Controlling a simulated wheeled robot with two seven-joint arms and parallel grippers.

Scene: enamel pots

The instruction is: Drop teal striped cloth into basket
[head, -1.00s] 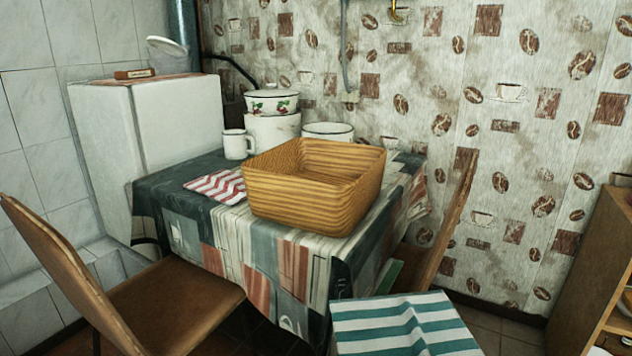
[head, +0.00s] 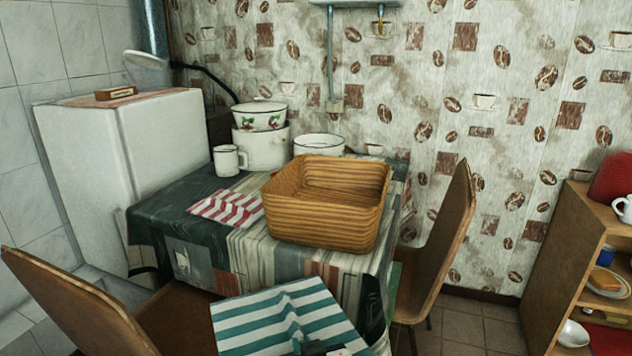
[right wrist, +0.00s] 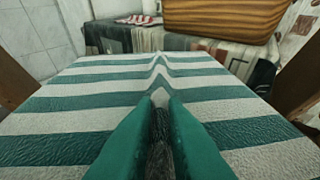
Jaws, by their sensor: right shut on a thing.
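The teal and white striped cloth (head: 275,318) is at the bottom of the head view, spread out with a raised fold in the middle. It also fills most of the right wrist view (right wrist: 70,103). My right gripper (head: 314,347) is at the cloth's near edge, shut on the fold; its fingertips show in the right wrist view (right wrist: 160,98). The woven basket (head: 322,222) stands on the table, beyond the cloth and apart from it. Its front wall shows in the right wrist view (right wrist: 222,22). The basket's visible inside looks empty. My left gripper is not in view.
The table (head: 300,262) has a patchwork cover. A red striped cloth (head: 226,208) lies left of the basket. A mug (head: 228,161), stacked pots (head: 262,148) and another pot (head: 318,144) stand behind. Chairs flank the table (head: 440,250), (head: 70,300). A shelf (head: 565,260) is at right.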

